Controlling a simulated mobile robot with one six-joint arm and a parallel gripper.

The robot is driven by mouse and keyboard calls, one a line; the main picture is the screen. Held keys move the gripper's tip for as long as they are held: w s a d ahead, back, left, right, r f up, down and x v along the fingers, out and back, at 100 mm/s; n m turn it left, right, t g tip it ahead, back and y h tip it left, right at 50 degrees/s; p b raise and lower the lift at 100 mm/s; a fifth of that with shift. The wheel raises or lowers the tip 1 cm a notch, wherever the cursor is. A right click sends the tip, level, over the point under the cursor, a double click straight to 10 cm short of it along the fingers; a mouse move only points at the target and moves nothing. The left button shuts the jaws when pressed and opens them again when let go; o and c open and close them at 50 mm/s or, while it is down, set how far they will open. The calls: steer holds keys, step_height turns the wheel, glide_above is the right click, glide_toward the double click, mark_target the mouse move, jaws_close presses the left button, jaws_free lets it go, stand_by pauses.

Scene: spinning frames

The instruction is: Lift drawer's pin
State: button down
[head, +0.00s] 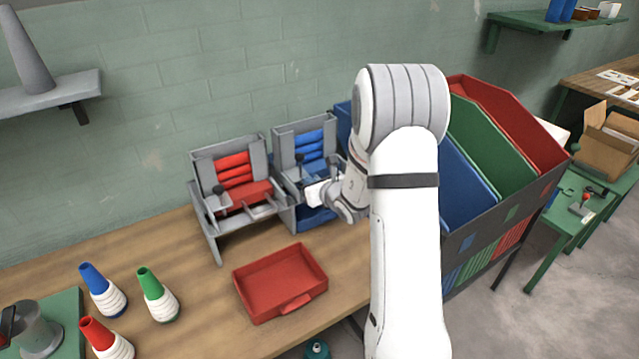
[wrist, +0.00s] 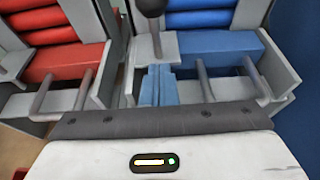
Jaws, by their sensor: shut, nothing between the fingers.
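Two grey spinning frames stand side by side, one with red rollers (head: 236,175) and one with blue rollers (head: 310,148). A pin with a round black knob (wrist: 152,7) rises at the front left of the blue frame; its grey stem goes down behind my fingers. My gripper (wrist: 158,84) is shut and empty, its two blue fingers together just in front of that stem. I cannot tell whether they touch it. In the head view my arm hides part of the blue frame. A similar black knob (head: 219,189) stands on the red frame. A blue drawer (head: 316,217) shows low in the blue frame.
A red tray-like drawer (head: 248,295) lies on the wooden table in front of the frames. Blue, green and red cones (head: 157,297) stand at the left. Tall coloured bins (head: 495,155) stand close on the right. Bare table lies left of the frames.

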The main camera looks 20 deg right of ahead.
mark_target(303, 159)
steer(key=shift+x, duration=0.9)
step_height(303, 159, up, 4)
steer(key=shift+s+p, duration=0.2)
steer(key=shift+p, duration=0.9)
steer(key=shift+w, duration=0.15)
steer(key=shift+r, duration=0.1)
steer(key=shift+r, duration=1.4)
